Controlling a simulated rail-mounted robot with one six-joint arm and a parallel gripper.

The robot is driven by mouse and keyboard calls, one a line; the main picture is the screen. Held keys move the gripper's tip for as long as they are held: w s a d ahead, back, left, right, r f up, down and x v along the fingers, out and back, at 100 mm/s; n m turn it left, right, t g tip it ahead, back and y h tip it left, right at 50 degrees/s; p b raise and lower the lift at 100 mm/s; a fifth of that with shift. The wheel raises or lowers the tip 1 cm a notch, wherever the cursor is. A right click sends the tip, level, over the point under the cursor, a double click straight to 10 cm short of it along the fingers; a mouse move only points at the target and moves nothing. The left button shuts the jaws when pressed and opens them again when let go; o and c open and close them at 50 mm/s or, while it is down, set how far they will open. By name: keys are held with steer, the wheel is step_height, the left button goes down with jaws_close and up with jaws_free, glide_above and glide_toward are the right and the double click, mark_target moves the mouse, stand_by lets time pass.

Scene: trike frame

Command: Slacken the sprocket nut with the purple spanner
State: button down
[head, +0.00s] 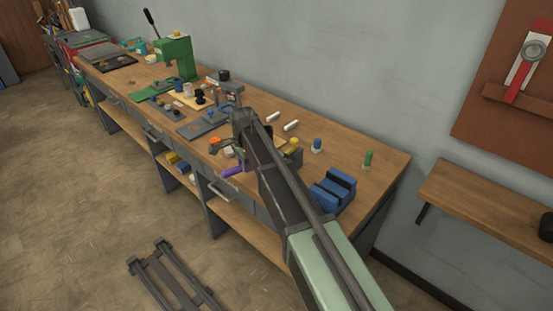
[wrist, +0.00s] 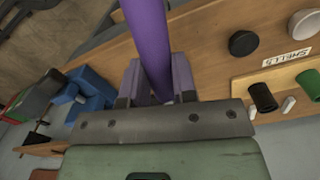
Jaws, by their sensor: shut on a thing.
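The purple spanner (wrist: 148,35) runs up out of the top of the wrist view, between the two fingers of my gripper (wrist: 152,88). The gripper is shut on it. In the head view a short purple piece of the spanner (head: 232,171) shows at the front edge of the bench, beside my arm, which hides most of the gripper. The far end of the spanner is out of the wrist view. I cannot make out the sprocket nut in either view, nor whether the spanner touches anything.
A long wooden workbench (head: 385,158) runs along the wall. A blue block-like fixture (head: 333,188) stands near its right end, and a green press (head: 176,57) stands farther back. Small parts crowd the middle. A dark metal frame (head: 175,278) is on the open floor in front.

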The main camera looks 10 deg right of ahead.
steer(key=shift+r+p, duration=1.3)
steer(key=shift+r, duration=0.25)
step_height(320, 180, up, 4)
steer(key=p, duration=0.4)
step_height(320, 180, down, 4)
steer(key=b, duration=0.3)
steer(key=shift+r+b, duration=0.1)
steer(key=shift+b, duration=0.2)
steer(key=shift+r+p, duration=0.3)
